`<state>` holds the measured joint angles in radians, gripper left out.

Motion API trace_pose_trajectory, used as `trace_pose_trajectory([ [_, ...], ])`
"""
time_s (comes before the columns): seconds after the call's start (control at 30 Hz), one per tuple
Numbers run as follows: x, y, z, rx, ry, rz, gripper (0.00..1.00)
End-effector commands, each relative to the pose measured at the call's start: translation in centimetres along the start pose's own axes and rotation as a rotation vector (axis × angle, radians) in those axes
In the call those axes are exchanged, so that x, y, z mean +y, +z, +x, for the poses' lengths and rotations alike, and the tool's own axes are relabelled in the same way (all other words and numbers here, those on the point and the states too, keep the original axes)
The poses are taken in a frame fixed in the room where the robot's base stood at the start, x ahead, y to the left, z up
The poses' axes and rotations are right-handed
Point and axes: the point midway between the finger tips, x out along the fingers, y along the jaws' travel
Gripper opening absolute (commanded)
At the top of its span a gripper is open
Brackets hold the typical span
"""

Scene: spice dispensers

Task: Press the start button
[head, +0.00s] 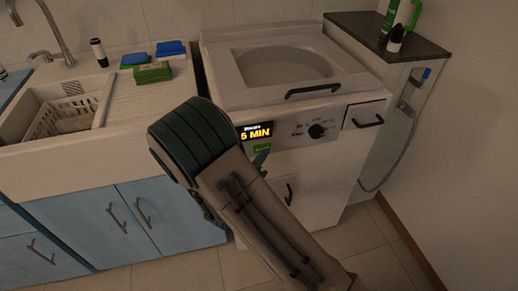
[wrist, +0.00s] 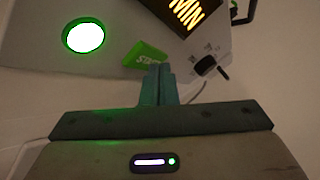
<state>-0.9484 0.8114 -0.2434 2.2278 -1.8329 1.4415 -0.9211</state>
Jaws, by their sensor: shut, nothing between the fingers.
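The washing machine (head: 300,120) stands in the middle of the head view, with a lit display (head: 257,132) reading "5 MIN" on its front panel. In the wrist view a round white button with a glowing green ring (wrist: 83,38) is on the panel, left of my gripper. A green label (wrist: 143,56) with lettering too blurred to read lies between the button and the display; it also shows in the head view (head: 262,148). My gripper (wrist: 156,68) is shut and empty, its tips just below the label in the picture. I cannot tell whether they touch the panel. My arm hides part of the panel's left side.
A dark knob (head: 316,130) is right of the display, and a drawer with a handle (head: 367,121) is beyond it. A sink (head: 62,108) and blue cabinets (head: 165,215) are at the left. A narrow counter (head: 350,30) with bottles is at the right.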

Motion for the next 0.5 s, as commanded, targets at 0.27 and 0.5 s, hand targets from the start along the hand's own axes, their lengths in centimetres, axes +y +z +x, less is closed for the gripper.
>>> trace_pose_trajectory([
  [0.27,-0.55,-0.5,-0.76,-0.001,0.0,-0.001,0.0],
  [0.5,-0.58,-0.55,-0.81,0.0,0.0,0.0,0.0],
])
